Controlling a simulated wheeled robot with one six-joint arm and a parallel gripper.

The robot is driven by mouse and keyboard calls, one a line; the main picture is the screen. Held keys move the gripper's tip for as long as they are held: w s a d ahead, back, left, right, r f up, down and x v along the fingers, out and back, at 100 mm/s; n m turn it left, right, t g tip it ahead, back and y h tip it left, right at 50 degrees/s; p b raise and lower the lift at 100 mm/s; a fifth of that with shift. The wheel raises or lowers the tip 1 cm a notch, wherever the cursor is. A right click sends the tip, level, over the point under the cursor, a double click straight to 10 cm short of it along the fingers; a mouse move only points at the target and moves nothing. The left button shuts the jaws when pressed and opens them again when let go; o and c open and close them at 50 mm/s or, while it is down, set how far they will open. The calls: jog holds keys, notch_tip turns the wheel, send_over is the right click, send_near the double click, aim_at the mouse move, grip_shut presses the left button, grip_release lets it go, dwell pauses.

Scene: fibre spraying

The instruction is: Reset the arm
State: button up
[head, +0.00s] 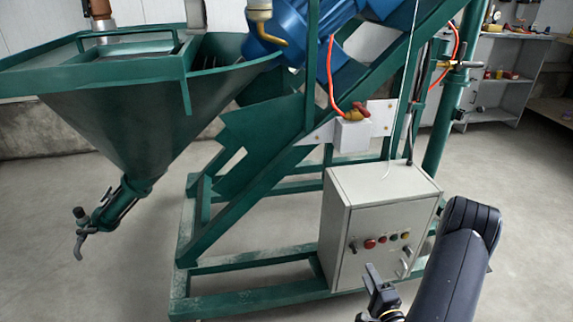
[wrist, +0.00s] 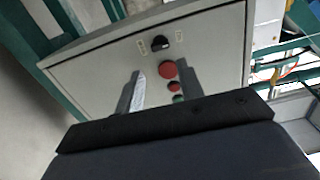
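My gripper (head: 379,288) is at the bottom of the head view, in front of the lower part of the grey control box (head: 388,215). My dark arm shows to its right. In the wrist view, the two fingers of my gripper (wrist: 160,72) stand apart with nothing held between them. They point at the control panel (wrist: 100,78). The large red button (wrist: 168,69) shows between the fingertips. I cannot tell whether a fingertip touches the panel.
A black rotary knob (wrist: 158,43) sits above the red button. The box stands on a green steel frame (head: 250,305). A green hopper (head: 130,110) with a bottom outlet (head: 105,208) is at the left. A cluttered shelf (head: 505,80) is at the back right. Open floor (head: 530,210) lies right.

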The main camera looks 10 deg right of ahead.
aim_at(357, 252)
jog(key=w+b, duration=0.1)
jog(key=w, duration=0.8)
jog(key=shift+a+b, duration=0.2)
jog(key=shift+b, duration=0.15)
jog(key=shift+s, duration=0.1)
